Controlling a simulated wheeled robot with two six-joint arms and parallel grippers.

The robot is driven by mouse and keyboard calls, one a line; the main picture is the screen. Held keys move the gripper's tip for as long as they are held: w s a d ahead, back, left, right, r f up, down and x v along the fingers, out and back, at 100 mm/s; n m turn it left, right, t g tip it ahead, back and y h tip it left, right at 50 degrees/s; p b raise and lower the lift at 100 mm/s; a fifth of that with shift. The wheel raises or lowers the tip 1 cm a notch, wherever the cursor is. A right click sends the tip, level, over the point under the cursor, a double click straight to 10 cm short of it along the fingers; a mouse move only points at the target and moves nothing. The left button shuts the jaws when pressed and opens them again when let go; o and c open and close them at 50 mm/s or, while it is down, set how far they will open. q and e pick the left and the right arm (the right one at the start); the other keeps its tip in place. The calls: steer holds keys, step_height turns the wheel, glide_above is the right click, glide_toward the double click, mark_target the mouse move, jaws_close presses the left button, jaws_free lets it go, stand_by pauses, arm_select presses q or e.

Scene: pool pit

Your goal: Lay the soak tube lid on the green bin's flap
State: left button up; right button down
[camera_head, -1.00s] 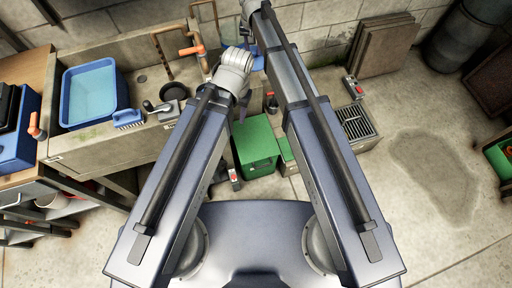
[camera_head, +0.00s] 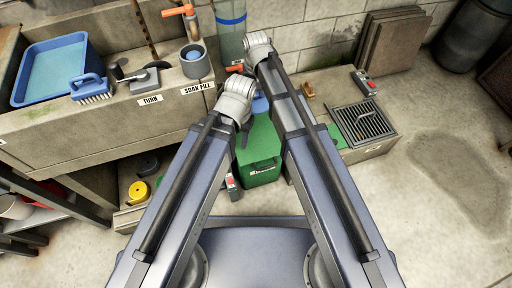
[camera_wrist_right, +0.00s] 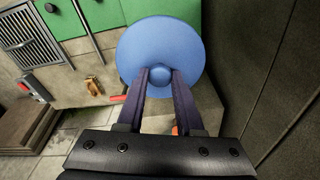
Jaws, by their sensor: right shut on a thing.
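The blue round lid (camera_wrist_right: 160,35) fills the upper middle of the right wrist view, its knob between the fingers of my right gripper (camera_wrist_right: 160,78), which is shut on it. In the head view only a small blue part of the lid (camera_head: 260,104) shows between my arms. The green bin (camera_head: 262,173) stands on the floor below it, partly hidden by my arms. A flat green panel (camera_wrist_right: 85,40), seemingly the bin's flap, lies left of the lid in the wrist view; the lid overlaps its edge. My left gripper (camera_head: 244,132) is mostly hidden behind its wrist.
A drain grate (camera_head: 362,122) sits right of the green panel, with a red-and-grey switch (camera_head: 364,82) behind it. The stone sink bench (camera_head: 110,125) stands at left with a blue basin (camera_head: 50,68) and brush (camera_head: 91,88). Floor at right is free.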

steer(key=s+f+b, duration=0.3)
steer(key=f+b, duration=0.5)
steer(key=f, duration=0.2)
steer(key=shift+s+f+n, duration=0.2)
steer(key=shift+s+n, duration=0.05)
steer(key=shift+n, duration=0.15)
steer(key=shift+f, duration=0.1)
step_height(320, 180, down, 10)
steer(key=b, duration=1)
steer(key=shift+f+b, duration=0.1)
steer(key=shift+b, duration=0.3)
steer(key=c, duration=0.6)
jaws_free()
steer(key=shift+o, duration=0.2)
